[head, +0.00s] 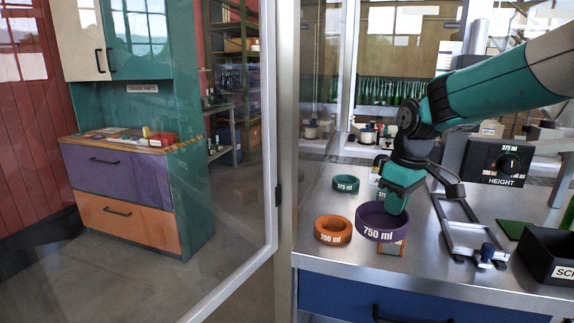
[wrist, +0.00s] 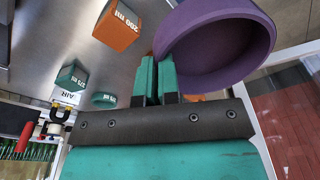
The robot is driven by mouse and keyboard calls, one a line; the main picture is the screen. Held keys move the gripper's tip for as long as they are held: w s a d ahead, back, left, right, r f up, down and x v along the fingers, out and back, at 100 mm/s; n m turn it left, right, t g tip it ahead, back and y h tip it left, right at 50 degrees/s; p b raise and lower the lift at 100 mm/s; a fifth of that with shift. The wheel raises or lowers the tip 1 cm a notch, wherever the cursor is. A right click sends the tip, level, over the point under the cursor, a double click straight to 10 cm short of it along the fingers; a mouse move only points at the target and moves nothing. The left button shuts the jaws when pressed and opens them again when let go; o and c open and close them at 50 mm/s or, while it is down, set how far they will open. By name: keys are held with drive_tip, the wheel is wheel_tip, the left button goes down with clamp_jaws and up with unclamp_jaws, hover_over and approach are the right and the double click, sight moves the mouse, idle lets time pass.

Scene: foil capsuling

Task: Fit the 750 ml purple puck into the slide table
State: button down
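The purple 750 ml puck (head: 372,226) is an open ring with a white label. My gripper (head: 399,200) is at the right side of its rim, and the puck seems to hang above the steel table. In the wrist view the fingers (wrist: 156,82) are close together on the wall of the purple ring (wrist: 190,20), which extends to the right of them. The fingertips are partly hidden by the wall. The slide table (head: 478,238) is a metal frame with a dark blue knob, to the right of the puck, and looks empty.
An orange 200 ml puck (head: 333,231) stands to the left and a teal 375 ml puck (head: 345,184) behind it. A HEIGHT box (head: 496,163) stands behind the slide table. A black bin (head: 547,258) and green mat (head: 513,228) lie to the right. A glazed door (head: 275,120) stands at the left.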

drive_tip(key=s+d+f+m, duration=0.2)
drive_tip(key=s+f, duration=0.2)
drive_tip(key=f, duration=0.5)
drive_tip(key=s+d+f+m, duration=0.3)
drive_tip(key=s+f, duration=0.1)
drive_tip(key=f, duration=0.5)
drive_tip(key=s+d+f+m, duration=0.2)
drive_tip(key=s+f, duration=0.3)
drive_tip(key=f, duration=0.5)
drive_tip(key=shift+d+m+h, duration=0.2)
drive_tip(key=shift+m+h, duration=0.2)
drive_tip(key=shift+m, duration=0.2)
drive_tip(key=shift+f, duration=0.1)
